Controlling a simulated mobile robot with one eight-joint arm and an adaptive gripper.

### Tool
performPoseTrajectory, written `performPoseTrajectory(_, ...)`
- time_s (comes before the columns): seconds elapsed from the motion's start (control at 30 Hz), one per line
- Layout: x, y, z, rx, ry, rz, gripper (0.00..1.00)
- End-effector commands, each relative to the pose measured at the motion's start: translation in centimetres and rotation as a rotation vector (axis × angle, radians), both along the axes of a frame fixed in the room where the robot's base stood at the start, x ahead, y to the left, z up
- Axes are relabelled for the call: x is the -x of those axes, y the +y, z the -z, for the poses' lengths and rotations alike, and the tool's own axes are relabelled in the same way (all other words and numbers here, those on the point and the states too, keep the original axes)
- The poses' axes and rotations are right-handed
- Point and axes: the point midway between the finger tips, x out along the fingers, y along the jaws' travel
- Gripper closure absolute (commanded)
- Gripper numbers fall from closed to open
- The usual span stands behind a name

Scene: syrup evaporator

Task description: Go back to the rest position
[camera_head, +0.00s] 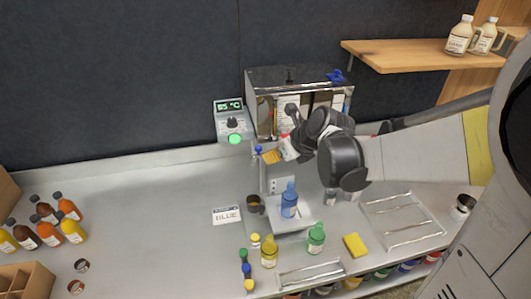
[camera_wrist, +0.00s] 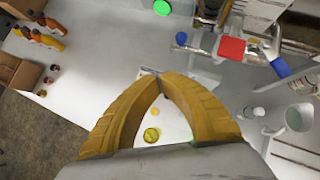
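My gripper (camera_head: 271,156) is in front of the steel evaporator box (camera_head: 260,82), above the counter, with its yellow fingers pointing left in the head view. In the wrist view its curved fingers (camera_wrist: 159,76) come together at the tips, with no bottle between them. A small grey thing shows just past the tips; I cannot tell what it is. A blue bottle (camera_head: 289,203) stands upright on the pale platform (camera_head: 293,224) below my arm, apart from the gripper. A card reading BLUE (camera_head: 227,215) lies to its left.
A display reading 85 °C (camera_head: 229,106) stands left of the box. A yellow bottle (camera_head: 269,254), a green bottle (camera_head: 316,238) and a yellow sponge (camera_head: 355,245) are near the front edge. Dark and orange bottles (camera_head: 48,234) stand at left. The middle-left counter is clear.

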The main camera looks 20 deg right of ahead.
Motion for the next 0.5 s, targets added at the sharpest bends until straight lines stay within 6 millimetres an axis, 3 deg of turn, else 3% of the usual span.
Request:
performPoseTrajectory(0.1,0.68,-0.07,-0.79,0.001,0.0,0.001,1.0)
performPoseTrajectory(0.5,0.91,-0.04,-0.91,0.003,0.0,-0.004,1.0)
